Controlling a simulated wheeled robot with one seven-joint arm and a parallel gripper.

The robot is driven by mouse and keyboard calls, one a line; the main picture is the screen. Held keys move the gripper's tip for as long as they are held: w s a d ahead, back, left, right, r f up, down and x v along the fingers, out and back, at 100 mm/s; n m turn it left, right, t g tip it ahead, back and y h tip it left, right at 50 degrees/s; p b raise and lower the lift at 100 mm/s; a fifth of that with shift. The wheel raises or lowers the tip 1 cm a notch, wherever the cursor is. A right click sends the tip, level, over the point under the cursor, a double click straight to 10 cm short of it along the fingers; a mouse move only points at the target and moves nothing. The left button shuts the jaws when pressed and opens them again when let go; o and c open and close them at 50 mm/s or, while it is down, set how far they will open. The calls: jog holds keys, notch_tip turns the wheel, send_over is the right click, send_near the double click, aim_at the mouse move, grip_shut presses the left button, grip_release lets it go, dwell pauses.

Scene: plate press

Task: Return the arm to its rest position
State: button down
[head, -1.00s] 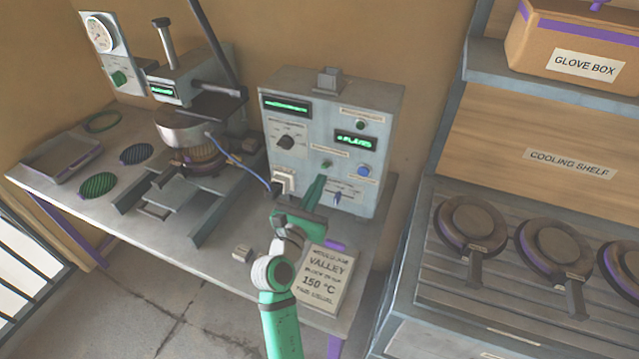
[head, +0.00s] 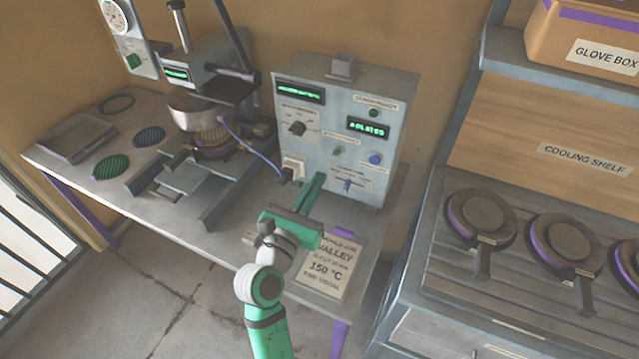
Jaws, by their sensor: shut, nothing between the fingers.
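My green arm reaches up from the bottom of the head view. My gripper (head: 312,192) is shut and empty, in front of the grey control box (head: 335,135). The box has a rotary dial, green displays, a blue button and a small blue lever. The fingertips appear close to the box's lower front; I cannot tell whether they touch it. The plate press (head: 205,110) stands on the table left of the box, with a round plate under its head and a long dark lever up.
A card reading 150 °C (head: 330,268) lies on the table (head: 215,232) beside my wrist. Green and dark discs and a grey tray (head: 78,138) sit at the left. The cooling shelf (head: 440,250) at right holds several round dark plates. A glove box (head: 585,45) stands above it.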

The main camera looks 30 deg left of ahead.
jog(key=shift+w, duration=0.1)
jog(key=s+d+f+m+g, duration=0.1)
jog(key=s+d+f+m, duration=0.3)
jog(key=f+m, duration=0.1)
jog(key=s+d+f+m+g, duration=0.1)
jog(key=s+d+f+m, duration=0.3)
jog(key=f, duration=0.3)
jog(key=s+d+f+m+g+y, duration=0.1)
jog(key=s+d+f+m, duration=0.3)
jog(key=d+f+m, duration=0.2)
jog(key=shift+d+f, duration=0.15)
jog(key=shift+f, duration=0.25)
jog(key=s+d+m+h, duration=0.1)
jog(key=s+d+m, duration=0.6)
jog(key=s+m, duration=0.3)
jog(key=s+d+m+h, duration=0.2)
jog(key=s+d+m, duration=0.5)
jog(key=s+m, duration=0.3)
jog(key=shift+s+m+g, duration=0.15)
jog(key=shift+m+g, duration=0.15)
jog(key=shift+m, duration=0.9)
